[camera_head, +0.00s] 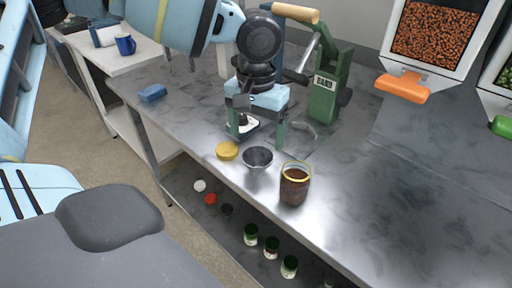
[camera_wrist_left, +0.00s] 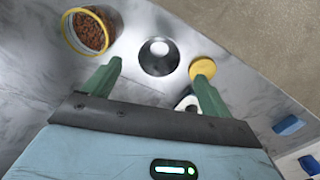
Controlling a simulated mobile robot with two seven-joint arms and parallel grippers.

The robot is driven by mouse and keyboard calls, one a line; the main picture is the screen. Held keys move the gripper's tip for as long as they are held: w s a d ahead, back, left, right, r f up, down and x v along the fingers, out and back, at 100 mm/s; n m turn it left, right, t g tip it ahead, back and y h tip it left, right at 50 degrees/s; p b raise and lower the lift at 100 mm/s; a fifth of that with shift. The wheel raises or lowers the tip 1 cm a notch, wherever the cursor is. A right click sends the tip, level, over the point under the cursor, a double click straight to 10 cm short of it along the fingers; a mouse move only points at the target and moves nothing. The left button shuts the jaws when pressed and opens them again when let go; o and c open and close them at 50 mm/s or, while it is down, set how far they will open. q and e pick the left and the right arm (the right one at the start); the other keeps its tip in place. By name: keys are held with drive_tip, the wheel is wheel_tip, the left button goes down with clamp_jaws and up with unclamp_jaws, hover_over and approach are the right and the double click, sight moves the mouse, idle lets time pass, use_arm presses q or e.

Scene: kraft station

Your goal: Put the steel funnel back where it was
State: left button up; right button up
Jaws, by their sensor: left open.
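The steel funnel (camera_head: 258,158) is on the grey marbled worktop near its front edge, wide rim facing up, between a yellow lid (camera_head: 227,150) and an open glass jar (camera_head: 294,186) of brown granules. My left gripper (camera_head: 258,134) is open and empty, its green fingers pointing down just behind the funnel and apart from it. In the left wrist view the funnel (camera_wrist_left: 158,57) lies ahead, between the lines of the two open fingers (camera_wrist_left: 157,74). The jar (camera_wrist_left: 90,34) is to its left and the lid (camera_wrist_left: 203,68) to its right. My right gripper is out of view.
A green press (camera_head: 325,95) stands behind the gripper, and a small white-and-black object is partly hidden by the fingers. A blue block (camera_head: 152,92) lies at left. Dispensers with an orange spout (camera_head: 403,87) hang at right. Several small jars stand on the lower shelf. The right worktop is clear.

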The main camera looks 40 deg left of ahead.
use_arm(q)
drive_tip(key=shift+r, duration=1.3)
